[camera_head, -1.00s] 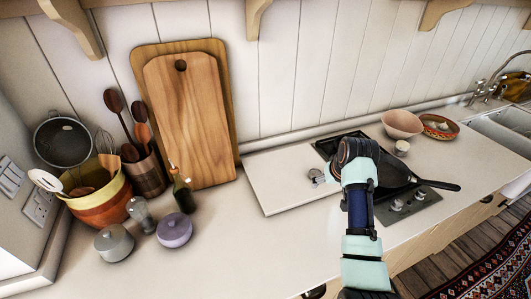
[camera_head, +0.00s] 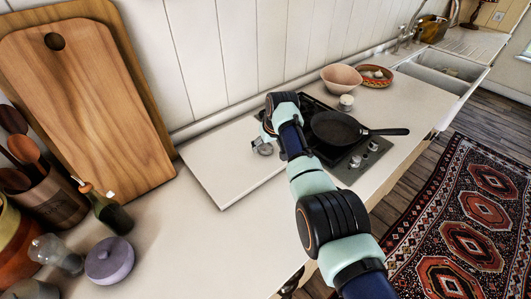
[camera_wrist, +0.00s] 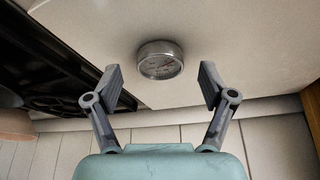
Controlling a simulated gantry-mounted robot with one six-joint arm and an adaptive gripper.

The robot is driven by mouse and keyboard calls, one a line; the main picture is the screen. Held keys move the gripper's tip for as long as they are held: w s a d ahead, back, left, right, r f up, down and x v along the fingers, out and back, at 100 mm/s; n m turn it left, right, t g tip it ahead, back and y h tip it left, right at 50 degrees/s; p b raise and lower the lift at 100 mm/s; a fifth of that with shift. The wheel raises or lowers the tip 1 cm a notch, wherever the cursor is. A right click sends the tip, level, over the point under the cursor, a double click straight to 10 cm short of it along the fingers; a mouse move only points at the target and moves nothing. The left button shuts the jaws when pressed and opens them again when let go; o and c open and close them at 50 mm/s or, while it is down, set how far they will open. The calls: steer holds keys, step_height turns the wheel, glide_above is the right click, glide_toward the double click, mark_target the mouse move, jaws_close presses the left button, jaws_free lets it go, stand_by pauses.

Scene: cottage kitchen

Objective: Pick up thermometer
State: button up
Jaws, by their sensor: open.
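The thermometer (camera_wrist: 160,60) is a small round metal dial with a pale face. It lies on a white board and shows in the upper middle of the wrist view. In the head view the small round thing (camera_head: 264,149) beside my wrist appears to be the thermometer. My gripper (camera_wrist: 161,82) is open, with one finger on each side of the thermometer and the fingertips slightly short of it in the picture. Nothing is between the fingers' pads. In the head view my arm hides most of the gripper.
A stove with a black frying pan (camera_head: 337,128) stands right of my arm. A pink bowl (camera_head: 341,79) and a patterned bowl (camera_head: 376,77) sit behind it. The white board (camera_head: 215,170) is clear to the left. Cutting boards (camera_head: 85,95) lean on the wall.

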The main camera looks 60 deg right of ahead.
mark_target(266, 148)
steer(key=shift+w+d+f+b, duration=0.2)
steer(key=shift+f+b, duration=0.1)
steer(key=shift+f, duration=0.35)
steer(key=shift+c, duration=0.3)
steer(key=c, duration=1.2)
step_height(266, 148, up, 20)
steer(key=p, duration=0.6)
